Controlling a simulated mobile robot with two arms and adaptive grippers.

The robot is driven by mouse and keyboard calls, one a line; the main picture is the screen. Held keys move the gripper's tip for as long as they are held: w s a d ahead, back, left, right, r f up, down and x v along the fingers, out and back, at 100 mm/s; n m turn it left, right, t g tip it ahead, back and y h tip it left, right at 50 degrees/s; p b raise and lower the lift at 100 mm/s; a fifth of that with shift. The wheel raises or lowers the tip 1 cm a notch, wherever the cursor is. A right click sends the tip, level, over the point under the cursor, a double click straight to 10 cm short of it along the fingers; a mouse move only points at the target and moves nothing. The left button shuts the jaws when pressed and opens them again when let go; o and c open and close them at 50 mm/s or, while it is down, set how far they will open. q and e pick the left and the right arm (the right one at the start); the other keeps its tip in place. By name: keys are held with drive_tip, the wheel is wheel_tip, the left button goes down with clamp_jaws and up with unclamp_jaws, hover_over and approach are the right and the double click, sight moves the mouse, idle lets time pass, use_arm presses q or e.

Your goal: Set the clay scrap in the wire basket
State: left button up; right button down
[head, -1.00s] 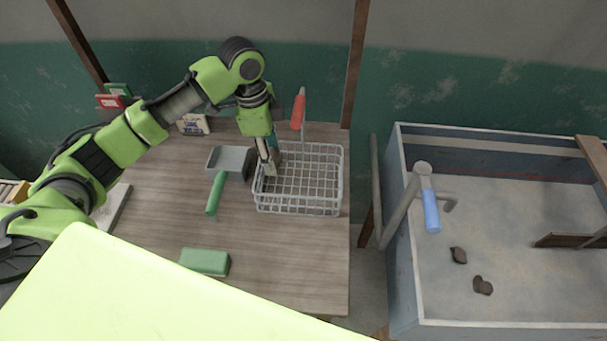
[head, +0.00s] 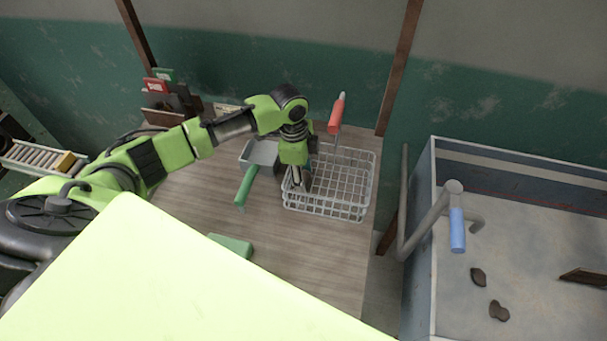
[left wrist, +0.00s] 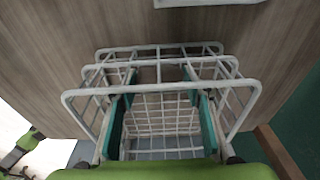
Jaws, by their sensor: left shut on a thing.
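The wire basket (head: 345,205) is a pale grid basket standing on the wooden table, near its right edge. It fills the middle of the left wrist view (left wrist: 160,88). My left gripper (head: 300,180) points down at the basket's left side, its teal fingers among the wires in the left wrist view (left wrist: 160,78). I cannot tell whether the scrap touches the basket floor. My right gripper is not in view.
A grey pan (head: 260,152) and a green-handled tool (head: 247,186) lie left of the basket. A red-handled tool (head: 336,115) rises behind it. A green block (head: 232,245) lies at the front. A tub (head: 432,280) with dark scraps (head: 478,277) stands right.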

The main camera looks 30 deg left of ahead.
use_arm(q)
drive_tip(key=shift+f, duration=0.15)
drive_tip(key=o, duration=1.1)
drive_tip(key=r, duration=0.4)
drive_tip(key=a+r+b, duration=0.1)
drive_tip(key=r, duration=0.7)
drive_tip(key=shift+s+a+r, duration=0.15)
drive_tip(key=shift+s, duration=0.1)
